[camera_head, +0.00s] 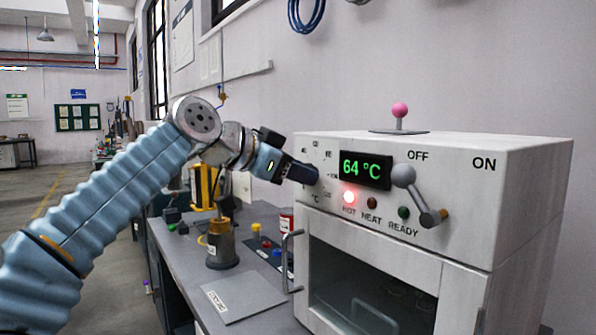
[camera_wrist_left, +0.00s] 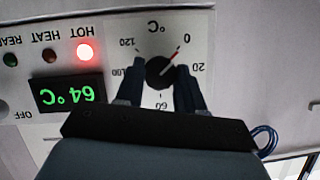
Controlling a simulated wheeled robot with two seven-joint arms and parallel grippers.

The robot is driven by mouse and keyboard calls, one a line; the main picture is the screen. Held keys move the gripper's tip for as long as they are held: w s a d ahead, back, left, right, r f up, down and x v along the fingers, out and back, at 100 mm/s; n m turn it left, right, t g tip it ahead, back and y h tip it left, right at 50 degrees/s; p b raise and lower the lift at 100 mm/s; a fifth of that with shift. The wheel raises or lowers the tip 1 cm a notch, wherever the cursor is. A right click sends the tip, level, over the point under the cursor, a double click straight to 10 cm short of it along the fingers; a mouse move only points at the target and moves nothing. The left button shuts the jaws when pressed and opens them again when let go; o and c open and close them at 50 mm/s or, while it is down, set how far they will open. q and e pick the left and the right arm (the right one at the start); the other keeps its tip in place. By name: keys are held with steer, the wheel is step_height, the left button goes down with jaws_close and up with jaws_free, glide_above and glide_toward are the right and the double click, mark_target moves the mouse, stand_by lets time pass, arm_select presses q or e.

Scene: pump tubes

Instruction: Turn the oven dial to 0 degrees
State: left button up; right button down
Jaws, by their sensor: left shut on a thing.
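The oven (camera_head: 460,160) is a white box on the bench. Its black dial (camera_wrist_left: 159,72) shows in the left wrist view, inside a ring of numbers that appears upside down. The dial's red pointer points at or very near the 0 mark. My left gripper (camera_head: 308,174) reaches the oven's front from the left. In the left wrist view its two dark fingers stand on either side of the dial, shut on it. In the head view the gripper hides the dial. My right gripper is not in view.
The display (camera_head: 365,169) reads 64 °C, and the red HOT light (camera_head: 349,197) is lit. A grey lever (camera_head: 420,198) sits right of the display, below OFF. A metal door handle (camera_head: 291,262) sticks out at lower left. A pink-topped knob (camera_head: 400,111) stands on the oven.

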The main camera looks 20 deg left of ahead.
arm_select(q)
steer(key=shift+f+n, duration=0.25)
steer(key=shift+n, duration=0.15)
steer(key=o, duration=1)
steer(key=shift+o, duration=0.2)
steer(key=shift+r, duration=0.15)
steer(key=v, duration=1.4)
steer(key=shift+w+a, duration=0.2)
